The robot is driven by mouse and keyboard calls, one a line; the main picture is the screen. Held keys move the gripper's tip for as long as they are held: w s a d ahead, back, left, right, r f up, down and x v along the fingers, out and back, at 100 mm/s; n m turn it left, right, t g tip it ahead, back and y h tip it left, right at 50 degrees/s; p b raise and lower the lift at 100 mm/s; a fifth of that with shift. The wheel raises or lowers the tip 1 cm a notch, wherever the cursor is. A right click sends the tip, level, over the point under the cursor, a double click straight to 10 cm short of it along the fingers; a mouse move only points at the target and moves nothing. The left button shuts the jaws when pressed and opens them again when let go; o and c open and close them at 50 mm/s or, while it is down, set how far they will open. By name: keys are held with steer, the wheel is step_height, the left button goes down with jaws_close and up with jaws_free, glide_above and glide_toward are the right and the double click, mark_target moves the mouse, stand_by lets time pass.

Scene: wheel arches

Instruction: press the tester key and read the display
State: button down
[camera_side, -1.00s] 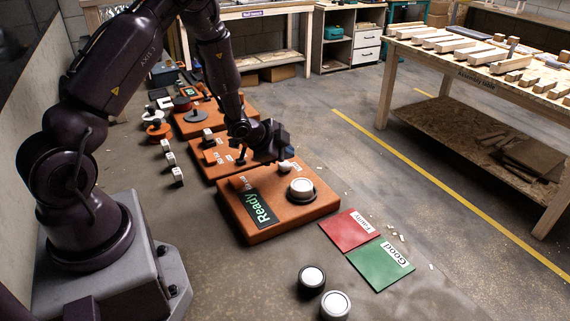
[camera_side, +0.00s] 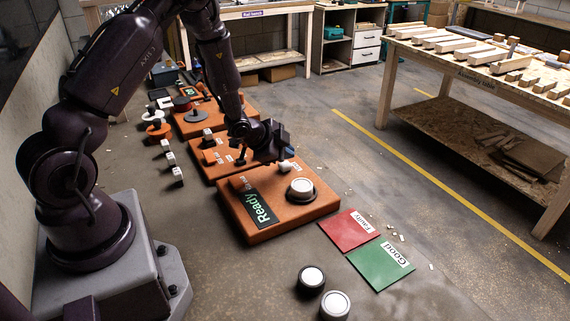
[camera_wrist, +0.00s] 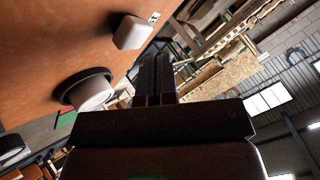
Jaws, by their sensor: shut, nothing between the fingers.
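The tester is an orange box (camera_side: 262,228) with a dark display (camera_side: 260,207) reading "Ready" in green-white letters. A white round piece in a dark ring (camera_side: 301,189) sits on its top; it also shows in the wrist view (camera_wrist: 94,93). A small white key (camera_side: 285,167) stands at the box's far edge and shows as a white block in the wrist view (camera_wrist: 133,33). My gripper (camera_side: 283,152) is shut and empty, just above and behind the white key. In the wrist view its fingers (camera_wrist: 155,75) lie beside the key, apart from it.
A red "Faulty" mat (camera_side: 345,232) and a green "Good" mat (camera_side: 375,268) lie right of the tester. Two white-topped round pieces (camera_side: 312,278) (camera_side: 335,304) stand in front. More orange stations (camera_side: 208,118) stand behind. Small pale scraps lie near the mats.

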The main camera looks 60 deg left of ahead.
mark_target(285, 165)
steer(key=shift+f, duration=0.1)
stand_by(0.4)
steer(key=shift+f, duration=0.3)
steer(key=shift+f, duration=0.45)
stand_by(0.6)
stand_by(0.3)
steer(key=shift+r, duration=0.85)
steer(key=shift+r, duration=2.55)
